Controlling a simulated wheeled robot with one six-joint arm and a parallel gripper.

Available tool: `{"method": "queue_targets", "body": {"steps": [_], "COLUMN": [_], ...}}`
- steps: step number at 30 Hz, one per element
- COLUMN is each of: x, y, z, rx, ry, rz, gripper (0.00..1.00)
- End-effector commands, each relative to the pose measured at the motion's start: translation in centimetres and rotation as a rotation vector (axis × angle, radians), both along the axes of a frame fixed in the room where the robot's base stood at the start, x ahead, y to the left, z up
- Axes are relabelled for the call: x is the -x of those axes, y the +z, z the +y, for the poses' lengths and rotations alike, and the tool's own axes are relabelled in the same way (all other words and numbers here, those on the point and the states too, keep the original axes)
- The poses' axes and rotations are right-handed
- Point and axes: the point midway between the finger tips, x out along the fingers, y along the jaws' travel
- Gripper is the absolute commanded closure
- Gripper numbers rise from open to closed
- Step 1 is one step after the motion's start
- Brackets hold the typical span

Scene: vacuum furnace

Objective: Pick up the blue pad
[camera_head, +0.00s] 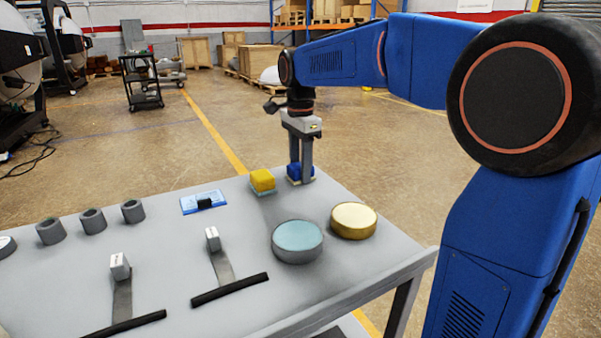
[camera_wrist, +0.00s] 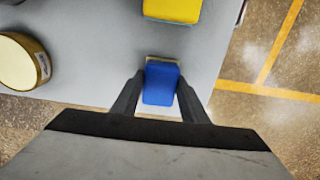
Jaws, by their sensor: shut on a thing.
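The blue pad (camera_wrist: 161,84) is a small blue block on a pale base, near the table's far edge. In the head view the blue pad (camera_head: 292,171) shows partly behind the fingers of my gripper (camera_head: 300,177). In the wrist view my gripper (camera_wrist: 161,98) has one finger on each side of the pad, and it is shut on it. The gripper points straight down at the table. I cannot tell whether the pad is clear of the table top.
A yellow pad (camera_head: 262,180) sits just left of the blue one on the grey table (camera_head: 150,265). A gold-rimmed round tin (camera_head: 353,220) and a teal-topped round tin (camera_head: 298,240) stand nearer. Several grey rings, a blue card (camera_head: 204,201) and two scraper-like tools lie further left.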

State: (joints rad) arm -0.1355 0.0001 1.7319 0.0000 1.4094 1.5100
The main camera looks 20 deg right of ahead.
Motion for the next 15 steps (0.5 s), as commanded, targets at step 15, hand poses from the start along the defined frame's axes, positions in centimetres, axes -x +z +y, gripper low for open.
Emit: {"method": "queue_targets", "body": {"steps": [15], "x": [-0.1], "y": [5.2], "z": [0.0], "rx": [-0.001], "ry": [0.0], "rz": [-0.004], "gripper": [0.86]}}
